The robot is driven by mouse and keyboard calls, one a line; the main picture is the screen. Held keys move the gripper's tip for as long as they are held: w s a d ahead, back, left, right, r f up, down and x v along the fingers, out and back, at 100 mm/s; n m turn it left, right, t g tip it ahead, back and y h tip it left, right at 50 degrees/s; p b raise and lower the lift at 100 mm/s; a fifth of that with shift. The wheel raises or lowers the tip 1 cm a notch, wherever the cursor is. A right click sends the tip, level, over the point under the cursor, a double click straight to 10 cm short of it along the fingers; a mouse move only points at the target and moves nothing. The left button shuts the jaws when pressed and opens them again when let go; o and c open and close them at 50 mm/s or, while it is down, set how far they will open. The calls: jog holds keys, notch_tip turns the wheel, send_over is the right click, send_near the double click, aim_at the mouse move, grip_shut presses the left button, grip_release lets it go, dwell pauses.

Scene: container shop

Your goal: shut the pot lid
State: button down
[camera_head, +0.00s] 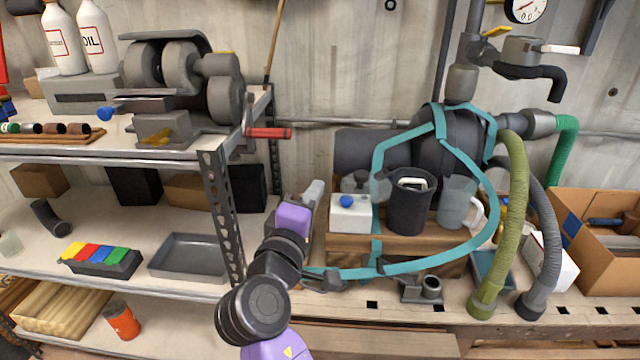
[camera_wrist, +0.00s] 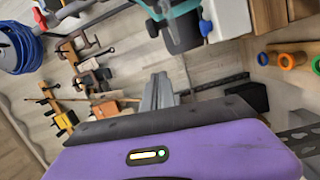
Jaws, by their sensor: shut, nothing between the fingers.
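I cannot clearly make out a pot with a lid. The likeliest vessel is a dark grey, open-topped container (camera_head: 408,208) on the wooden block in the head view, with something whitish inside its mouth. No lid is plain on it. My gripper (camera_head: 314,190) is left of it, apart from it, beside the white box (camera_head: 350,216) with a blue cap. In the wrist view my gripper's grey fingers (camera_wrist: 158,92) are together and empty, below a dark object with teal parts (camera_wrist: 182,30). The blue-capped white box is partly visible there (camera_wrist: 232,16).
A teal strap (camera_head: 490,225) loops in front of the containers. A translucent jug (camera_head: 457,203) stands to the right of the dark one, near the green hose (camera_head: 508,220). A metal shelf post (camera_head: 222,215) stands left of my arm. A cardboard box (camera_head: 598,235) is far right.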

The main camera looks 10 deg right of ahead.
aim_at(345, 191)
jog(key=shift+w+d+f+p, duration=0.1)
jog(key=shift+w+d+p, duration=0.4)
jog(key=shift+w+d, duration=0.55)
jog(key=shift+w+d+r+p, duration=0.1)
jog(key=shift+w+d+p, duration=0.4)
jog(key=shift+d, duration=0.9)
jog(key=shift+w+d+f+p, duration=0.1)
jog(key=shift+w+d+p, duration=0.35)
jog(key=shift+w+d, duration=0.6)
jog(key=shift+s+d, duration=0.2)
